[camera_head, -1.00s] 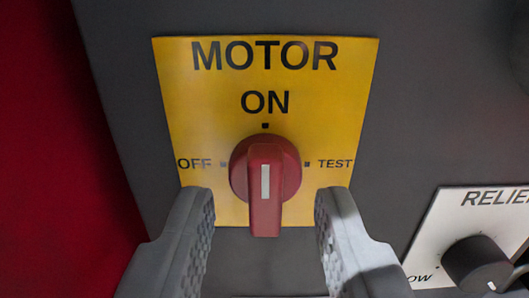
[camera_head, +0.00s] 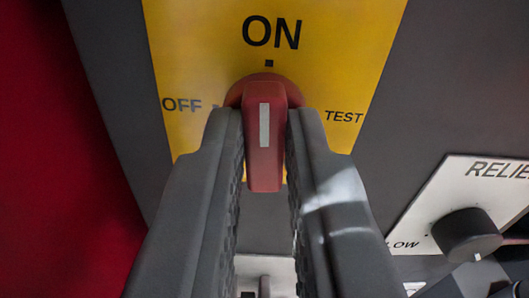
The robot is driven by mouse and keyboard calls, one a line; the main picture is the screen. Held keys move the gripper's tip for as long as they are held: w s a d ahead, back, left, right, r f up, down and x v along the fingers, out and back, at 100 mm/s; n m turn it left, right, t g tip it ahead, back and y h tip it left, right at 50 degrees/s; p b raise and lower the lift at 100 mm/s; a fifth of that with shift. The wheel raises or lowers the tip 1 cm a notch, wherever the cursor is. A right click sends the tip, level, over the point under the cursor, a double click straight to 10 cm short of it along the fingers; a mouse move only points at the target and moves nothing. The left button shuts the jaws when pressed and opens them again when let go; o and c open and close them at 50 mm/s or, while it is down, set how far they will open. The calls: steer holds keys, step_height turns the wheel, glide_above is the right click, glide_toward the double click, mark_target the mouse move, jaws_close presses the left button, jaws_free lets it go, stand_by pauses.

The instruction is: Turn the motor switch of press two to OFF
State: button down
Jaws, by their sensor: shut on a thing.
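The red motor switch (camera_head: 264,150) sits on the yellow plate (camera_head: 330,50) in the upper middle of the view. Its handle bar stands upright in the picture, and its white line lies under the ON mark. OFF is printed to the left of the knob and TEST to the right. My gripper (camera_head: 264,130) is shut on the handle, one finger on each side of it. The fingers hide part of the plate and part of the knob's lower sides.
A black relief knob (camera_head: 467,235) on a white plate (camera_head: 490,190) is at the lower right, with LOW printed beside it. Another pale plate shows between my fingers at the bottom. A red surface (camera_head: 60,170) fills the left side. The dark grey panel (camera_head: 410,110) around the yellow plate is bare.

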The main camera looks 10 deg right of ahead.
steer(key=shift+n, duration=1)
steer(key=c, duration=1.4)
jaws_free()
steer(key=shift+c, duration=0.2)
steer(key=shift+s, duration=0.1)
steer(key=s, duration=1.7)
steer(key=shift+a, duration=0.35)
steer(key=shift+s, duration=0.1)
